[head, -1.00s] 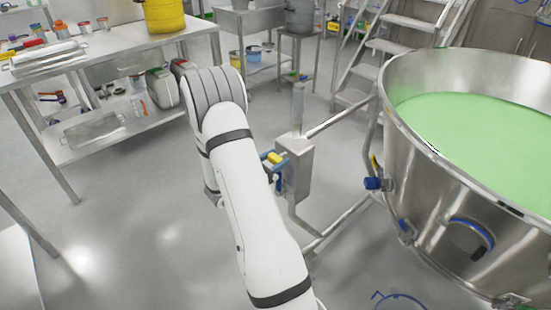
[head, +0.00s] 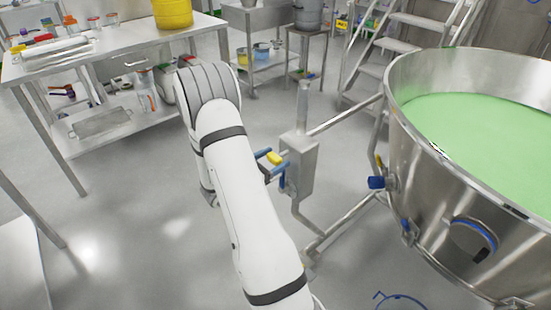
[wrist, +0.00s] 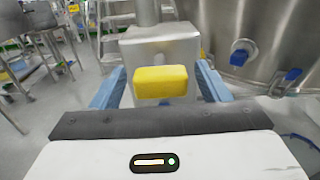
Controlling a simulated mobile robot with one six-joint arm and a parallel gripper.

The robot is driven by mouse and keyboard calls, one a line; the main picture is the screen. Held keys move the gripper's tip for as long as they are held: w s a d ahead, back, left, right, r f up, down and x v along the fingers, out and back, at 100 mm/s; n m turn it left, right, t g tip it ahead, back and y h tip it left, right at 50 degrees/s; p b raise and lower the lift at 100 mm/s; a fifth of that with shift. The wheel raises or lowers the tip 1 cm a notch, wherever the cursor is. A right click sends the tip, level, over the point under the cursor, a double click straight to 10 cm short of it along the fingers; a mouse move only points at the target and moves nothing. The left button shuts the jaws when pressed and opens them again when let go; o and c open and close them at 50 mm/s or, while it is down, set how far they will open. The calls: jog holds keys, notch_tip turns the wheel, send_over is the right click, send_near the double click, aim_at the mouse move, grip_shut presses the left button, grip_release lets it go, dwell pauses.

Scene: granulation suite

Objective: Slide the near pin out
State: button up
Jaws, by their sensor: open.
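The near pin shows as a yellow block-shaped handle (wrist: 160,83) in front of a steel box (wrist: 158,50) on a post. In the head view the handle (head: 275,158) is at the left side of the box (head: 299,165). My gripper (head: 272,167) is open, with one blue finger on each side of the handle. In the wrist view the handle sits between my gripper's fingers (wrist: 160,92), with a visible gap on both sides. The pin's shaft is hidden behind the handle, so I cannot tell how deep it sits.
A large steel bowl (head: 435,185) of green material stands right of the box. A tubular steel frame (head: 345,225) runs low beside it. Steel stairs (head: 385,45) rise behind. A work table (head: 110,52) stands at left. The floor (head: 140,220) left of my arm is clear.

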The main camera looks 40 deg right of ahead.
jog(key=a, duration=0.7)
jog(key=shift+a, duration=0.4)
